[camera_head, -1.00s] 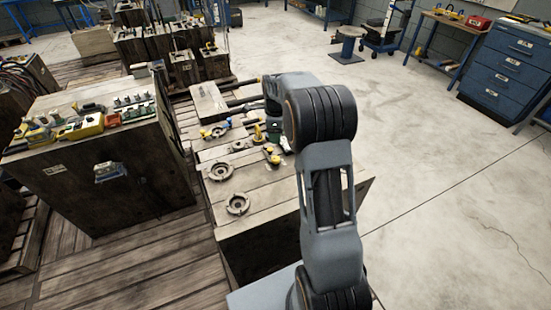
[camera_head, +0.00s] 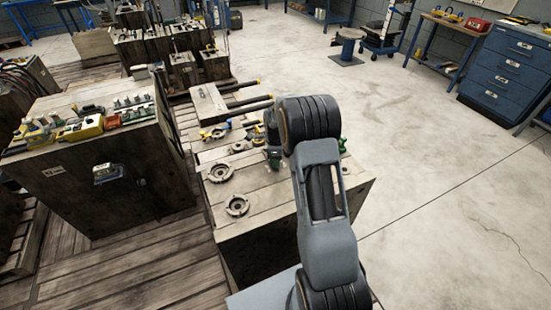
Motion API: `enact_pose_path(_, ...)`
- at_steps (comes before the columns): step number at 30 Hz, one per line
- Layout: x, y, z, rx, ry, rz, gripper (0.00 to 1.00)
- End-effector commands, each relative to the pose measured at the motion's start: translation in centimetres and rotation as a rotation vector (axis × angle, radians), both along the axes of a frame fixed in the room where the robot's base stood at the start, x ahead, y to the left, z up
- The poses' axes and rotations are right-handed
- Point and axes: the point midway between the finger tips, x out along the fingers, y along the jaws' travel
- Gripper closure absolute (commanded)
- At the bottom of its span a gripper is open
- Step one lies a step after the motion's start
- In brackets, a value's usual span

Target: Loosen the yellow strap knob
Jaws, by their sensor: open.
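Several small yellow-topped parts lie on the wooden crate top; I cannot tell which is the strap knob. One yellow part (camera_head: 258,128) shows just left of my wrist, partly covered. Another yellow part (camera_head: 205,134) sits at the left edge of the crate top, beside a blue-topped one (camera_head: 228,124). My gripper (camera_head: 273,164) points down low over the crate top, at the left of my arm. It is open; its fingertips are small and dark, and nothing shows held. Contact with anything below cannot be made out. My wrist and forearm hide part of the crate top.
Two round metal flanges (camera_head: 237,205) lie on the near part of the crate top (camera_head: 270,205). A green part (camera_head: 343,145) stands right of my arm. A taller crate (camera_head: 150,165) with tools stands left. The concrete floor at right is clear.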

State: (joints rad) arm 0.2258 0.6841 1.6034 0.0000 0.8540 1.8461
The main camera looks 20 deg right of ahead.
Motion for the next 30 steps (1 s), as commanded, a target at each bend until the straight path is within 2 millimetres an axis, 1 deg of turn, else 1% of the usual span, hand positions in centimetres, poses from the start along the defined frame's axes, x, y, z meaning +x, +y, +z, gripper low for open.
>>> enact_pose_path(4,-0.01,0.0,0.01,0.0,0.0,0.0,0.56)
enact_pose_path(15,-0.01,0.0,0.03,0.0,0.0,0.0,0.9)
enact_pose_path(23,-0.02,0.01,0.04,0.0,0.001,0.039,0.9)
enact_pose_path(30,-0.02,0.01,0.04,0.001,0.001,0.191,0.9)
